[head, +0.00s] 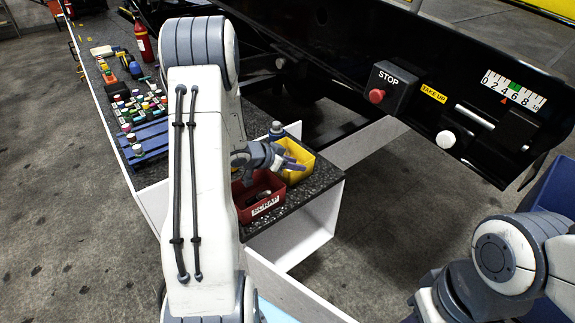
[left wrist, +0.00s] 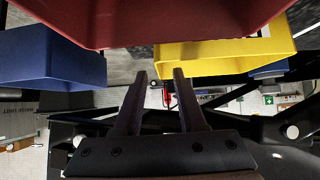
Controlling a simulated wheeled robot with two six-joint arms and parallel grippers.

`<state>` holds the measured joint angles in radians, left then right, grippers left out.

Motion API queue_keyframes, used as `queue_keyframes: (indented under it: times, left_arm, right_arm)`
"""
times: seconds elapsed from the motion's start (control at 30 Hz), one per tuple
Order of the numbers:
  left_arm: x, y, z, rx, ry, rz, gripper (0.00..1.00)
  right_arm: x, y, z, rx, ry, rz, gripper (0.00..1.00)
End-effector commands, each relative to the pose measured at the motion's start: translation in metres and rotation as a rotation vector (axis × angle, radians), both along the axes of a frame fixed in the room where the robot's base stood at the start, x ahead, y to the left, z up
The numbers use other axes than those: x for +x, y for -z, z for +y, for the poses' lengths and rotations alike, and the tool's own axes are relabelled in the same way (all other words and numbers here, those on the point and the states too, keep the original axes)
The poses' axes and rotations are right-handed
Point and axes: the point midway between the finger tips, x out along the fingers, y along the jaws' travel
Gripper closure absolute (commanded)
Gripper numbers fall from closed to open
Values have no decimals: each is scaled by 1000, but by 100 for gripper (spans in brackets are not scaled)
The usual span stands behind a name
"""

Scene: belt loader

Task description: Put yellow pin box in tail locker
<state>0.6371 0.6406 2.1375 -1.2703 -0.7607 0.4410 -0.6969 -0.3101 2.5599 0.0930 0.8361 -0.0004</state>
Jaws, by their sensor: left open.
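The yellow pin box (head: 297,178) stands on the dark speckled bench top, just behind the red SCRAP bin. In the left wrist view the yellow box (left wrist: 228,56) is beyond my fingertips, to the upper right. My left gripper (head: 285,163) is at the yellow box in the head view, over its near left part. In the left wrist view my left gripper (left wrist: 160,75) is open with nothing seen between the fingers; one fingertip overlaps the box's edge, and contact cannot be told. My right gripper is out of view. I cannot identify the tail locker.
The red SCRAP bin (head: 262,205) sits close in front of the yellow box. A blue bin (left wrist: 50,58) shows at left in the wrist view. A white open compartment (head: 298,232) is under the bench end. Black loader panels with a STOP button (head: 377,95) stand right.

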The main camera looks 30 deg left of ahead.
Motion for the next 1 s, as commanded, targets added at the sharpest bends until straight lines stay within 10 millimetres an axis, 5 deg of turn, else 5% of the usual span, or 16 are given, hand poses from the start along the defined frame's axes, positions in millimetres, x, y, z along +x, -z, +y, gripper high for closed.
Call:
queue_keyframes:
  times: [0.23,0.57,0.67,1.0]
  left_arm:
    - [26,25,-11,0,2,2,60]
    - [31,28,-13,2,0,0,60]
    - [31,28,-13,2,0,0,98]
    - [31,29,-12,0,-1,2,100]
  right_arm:
    - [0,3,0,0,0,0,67]
    - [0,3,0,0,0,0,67]
    - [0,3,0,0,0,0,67]
    - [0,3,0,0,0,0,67]
